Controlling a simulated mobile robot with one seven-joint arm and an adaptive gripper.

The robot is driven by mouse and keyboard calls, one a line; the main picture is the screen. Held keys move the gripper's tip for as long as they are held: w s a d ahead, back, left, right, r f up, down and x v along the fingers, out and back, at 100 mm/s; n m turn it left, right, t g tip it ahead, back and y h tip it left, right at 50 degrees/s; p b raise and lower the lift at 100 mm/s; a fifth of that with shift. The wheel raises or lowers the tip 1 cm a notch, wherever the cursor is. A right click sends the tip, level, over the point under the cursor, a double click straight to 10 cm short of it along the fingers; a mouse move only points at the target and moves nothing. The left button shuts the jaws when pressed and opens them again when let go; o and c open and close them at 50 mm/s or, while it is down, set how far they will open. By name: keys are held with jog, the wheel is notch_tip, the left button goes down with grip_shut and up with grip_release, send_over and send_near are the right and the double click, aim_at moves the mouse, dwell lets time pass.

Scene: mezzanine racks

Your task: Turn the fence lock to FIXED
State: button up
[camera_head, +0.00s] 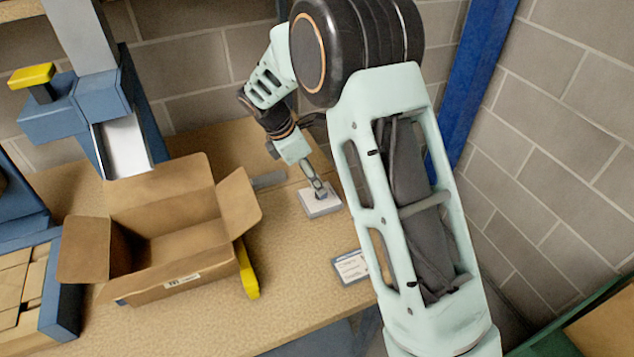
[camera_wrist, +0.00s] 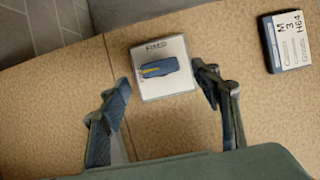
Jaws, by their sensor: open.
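The fence lock is a pale square plate (camera_wrist: 177,88) with a dark blue knob (camera_wrist: 157,68) on it. The knob lies nearly crosswise in the wrist view, with a yellow line along it. Dark lettering that appears to read FIXED is above the knob on the plate's upper edge. My gripper (camera_wrist: 163,80) is open, its fingers apart on the left and right of the plate, not closed on the knob. In the head view the plate (camera_head: 322,207) lies on the bench below my gripper (camera_head: 319,188), which hides the knob.
An open cardboard box (camera_head: 185,235) stands on the bench (camera_head: 225,325) at left, with a yellow piece (camera_head: 248,270) beside it. A labelled card or box (camera_head: 351,267) lies nearer, also in the wrist view (camera_wrist: 288,42). A blue machine (camera_head: 100,105) stands behind the box; a block wall is right.

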jog(key=shift+x, duration=2.15)
jog(key=shift+c, duration=0.4)
jog(key=c, duration=1.1)
